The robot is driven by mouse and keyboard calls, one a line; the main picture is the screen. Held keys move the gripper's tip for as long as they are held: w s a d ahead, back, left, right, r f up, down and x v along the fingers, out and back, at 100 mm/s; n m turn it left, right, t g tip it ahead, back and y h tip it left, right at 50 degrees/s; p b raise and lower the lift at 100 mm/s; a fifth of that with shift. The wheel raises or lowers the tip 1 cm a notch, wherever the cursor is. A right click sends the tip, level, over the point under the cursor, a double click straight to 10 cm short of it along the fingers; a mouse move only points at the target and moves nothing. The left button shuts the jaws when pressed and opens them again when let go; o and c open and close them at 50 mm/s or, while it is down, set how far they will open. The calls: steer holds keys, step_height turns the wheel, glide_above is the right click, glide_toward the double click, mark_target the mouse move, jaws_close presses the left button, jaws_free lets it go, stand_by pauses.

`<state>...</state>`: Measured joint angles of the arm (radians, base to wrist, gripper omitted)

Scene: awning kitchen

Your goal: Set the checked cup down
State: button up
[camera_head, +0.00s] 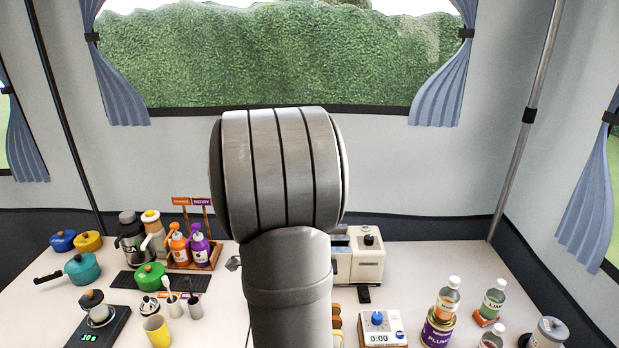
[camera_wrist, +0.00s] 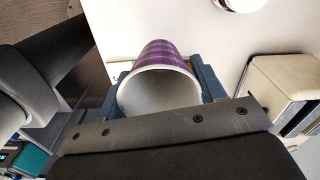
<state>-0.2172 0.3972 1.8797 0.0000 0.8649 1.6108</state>
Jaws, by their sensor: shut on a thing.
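The checked cup (camera_wrist: 166,50) is purple with a tartan pattern and a white inside. It shows in the wrist view with its open mouth turned towards the camera. My gripper (camera_wrist: 163,88) is shut on it, with a dark blue finger on each side of the cup. A pale surface shows behind the cup; I cannot tell whether the cup touches it. In the head view my arm hides the gripper and the cup.
A cream toaster (camera_head: 358,258) stands right of my arm; it also shows in the wrist view (camera_wrist: 262,88). A timer (camera_head: 381,328) and several bottles are at the right. Pots, dispensers, a scale (camera_head: 98,328) and a yellow cup (camera_head: 157,331) are at the left. Bare counter (camera_head: 440,262) shows behind the bottles.

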steer(key=w+d+r+n, duration=0.2)
steer(key=w+d+n, duration=0.2)
steer(key=w+n, duration=0.2)
steer(key=w+d+r+n, duration=0.1)
steer(key=w+d+n, duration=0.4)
steer(key=w, duration=0.4)
steer(key=shift+w+r+n, duration=0.2)
steer(key=shift+r+n, duration=0.2)
steer(key=shift+n, duration=0.4)
steer(key=shift+s+a+f+n, duration=0.55)
steer(key=shift+a+f, duration=0.45)
steer(key=shift+f, duration=1.6)
steer(key=shift+s+a+f+n, duration=0.6)
steer(key=shift+a+f, duration=0.4)
steer(key=shift+f, duration=1.65)
steer(key=shift+s+a+f+n, duration=0.55)
steer(key=shift+a+f, duration=0.45)
steer(key=shift+f, duration=1.6)
